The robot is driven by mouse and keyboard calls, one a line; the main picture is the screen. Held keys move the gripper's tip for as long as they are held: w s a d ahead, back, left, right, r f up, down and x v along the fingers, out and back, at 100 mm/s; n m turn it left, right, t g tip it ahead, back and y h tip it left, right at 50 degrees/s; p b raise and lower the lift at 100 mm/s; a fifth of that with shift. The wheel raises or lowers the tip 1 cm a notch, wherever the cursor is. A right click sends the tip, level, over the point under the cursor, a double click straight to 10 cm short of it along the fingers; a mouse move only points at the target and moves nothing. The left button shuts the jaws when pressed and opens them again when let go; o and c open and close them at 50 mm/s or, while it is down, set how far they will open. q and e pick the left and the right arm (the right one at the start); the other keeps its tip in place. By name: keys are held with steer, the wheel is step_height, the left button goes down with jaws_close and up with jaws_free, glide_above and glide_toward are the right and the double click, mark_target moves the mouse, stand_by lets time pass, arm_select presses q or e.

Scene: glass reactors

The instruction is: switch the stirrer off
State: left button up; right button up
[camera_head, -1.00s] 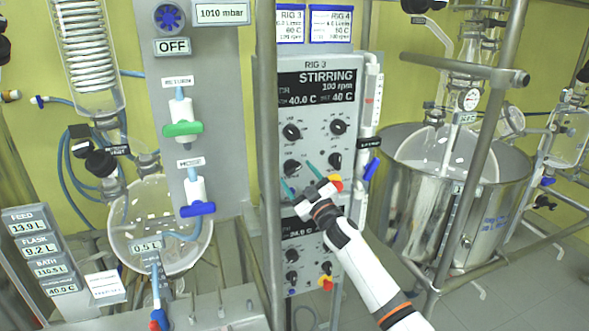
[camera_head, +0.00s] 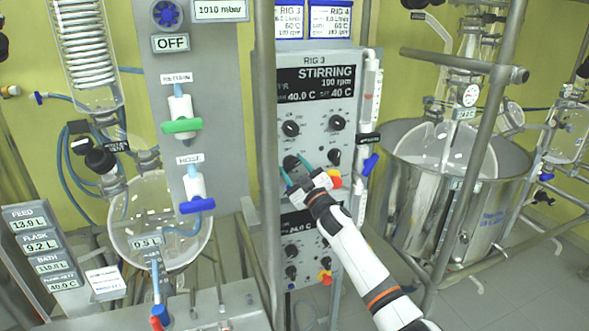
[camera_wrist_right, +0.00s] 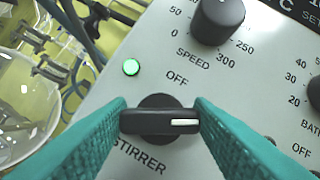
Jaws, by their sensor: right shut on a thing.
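The stirrer knob (camera_head: 291,162) is a black rotary knob on the grey RIG 3 panel (camera_head: 357,100), in its lower left row. In the right wrist view the stirrer knob (camera_wrist_right: 160,121) has its bar lying across the picture, white mark to the right, with OFF printed above and STIRRER below. My right gripper (camera_head: 294,164) has its teal fingers at the two ends of the bar, shut on it. A green lamp (camera_wrist_right: 131,67) beside the knob is lit. The display (camera_head: 316,82) reads STIRRING 100 rpm. My left gripper is out of view.
The speed knob (camera_wrist_right: 218,20) is just above the stirrer knob. A red and yellow button (camera_head: 334,178) sits close right of my right gripper. A steel pole (camera_head: 267,120) runs left of the panel. A steel bath (camera_head: 410,210) stands to the right.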

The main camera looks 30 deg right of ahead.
steer(key=shift+n, duration=0.4)
steer(key=shift+o, duration=0.2)
steer(key=n+y+p, duration=0.1)
steer(key=n, duration=0.2)
steer(key=shift+r+n+g+y+p, duration=0.1)
steer(key=shift+n+g+y+p, duration=0.2)
steer(key=shift+g+y+p, duration=0.1)
steer(key=n+g+y+p, duration=0.1)
steer(key=n, duration=0.2)
steer(key=shift+r+p, duration=0.1)
steer(key=shift+p, duration=0.25)
steer(key=n+p, duration=0.2)
steer(key=n+g+y+p, duration=0.1)
steer(key=n, duration=0.2)
steer(key=shift+g+p, duration=0.3)
steer(key=shift+p, duration=0.1)
steer(key=shift+n+g+p, duration=0.3)
steer(key=shift+n+p, duration=0.3)
steer(key=shift+n, duration=0.1)
steer(key=shift+f, duration=0.2)
steer(key=o, duration=1)
steer(key=shift+c, duration=0.2)
steer(key=shift+s, duration=0.15)
